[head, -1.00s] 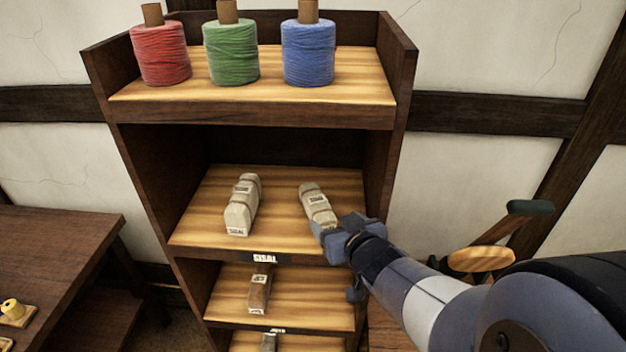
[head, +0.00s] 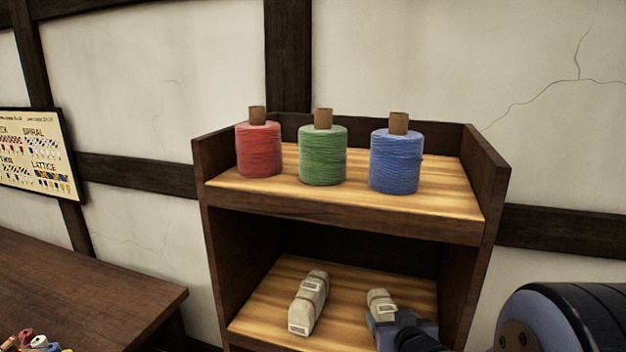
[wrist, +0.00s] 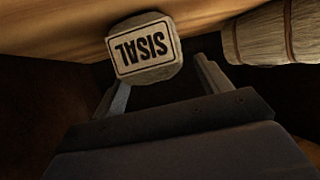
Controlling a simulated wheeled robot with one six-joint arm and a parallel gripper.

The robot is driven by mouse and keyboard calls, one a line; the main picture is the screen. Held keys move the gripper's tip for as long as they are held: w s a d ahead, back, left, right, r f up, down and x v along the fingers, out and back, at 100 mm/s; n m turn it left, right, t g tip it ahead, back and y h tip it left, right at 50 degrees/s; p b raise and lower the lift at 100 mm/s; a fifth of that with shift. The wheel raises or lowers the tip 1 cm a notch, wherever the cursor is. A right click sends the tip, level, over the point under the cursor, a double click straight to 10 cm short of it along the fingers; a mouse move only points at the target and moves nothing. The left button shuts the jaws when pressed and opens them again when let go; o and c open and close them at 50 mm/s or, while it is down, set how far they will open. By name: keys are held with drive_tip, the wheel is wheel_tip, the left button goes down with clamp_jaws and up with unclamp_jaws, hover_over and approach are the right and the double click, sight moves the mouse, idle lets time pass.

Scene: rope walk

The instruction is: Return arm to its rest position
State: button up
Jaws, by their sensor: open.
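My gripper (head: 398,327) is at the middle shelf, at the near end of the right pale, banded bundle (head: 381,301), and partly covers it in the head view. In the wrist view the bundle's end face (wrist: 146,48) has a "SISAL" label, upside down, and sits between and just beyond the tips of my gripper (wrist: 163,80). The fingers are apart; whether they touch the bundle cannot be told. My arm is reached out into the shelf from the lower right, with most of it out of the picture.
A second pale bundle (head: 308,303) lies to the left on the same shelf; it also shows in the wrist view (wrist: 268,35). Red (head: 258,150), green (head: 322,155) and blue (head: 396,162) spools stand on the top shelf. A dark table (head: 90,290) is at left.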

drive_tip(key=shift+x, duration=1.05)
drive_tip(key=shift+f, duration=0.25)
drive_tip(key=shift+r, duration=0.15)
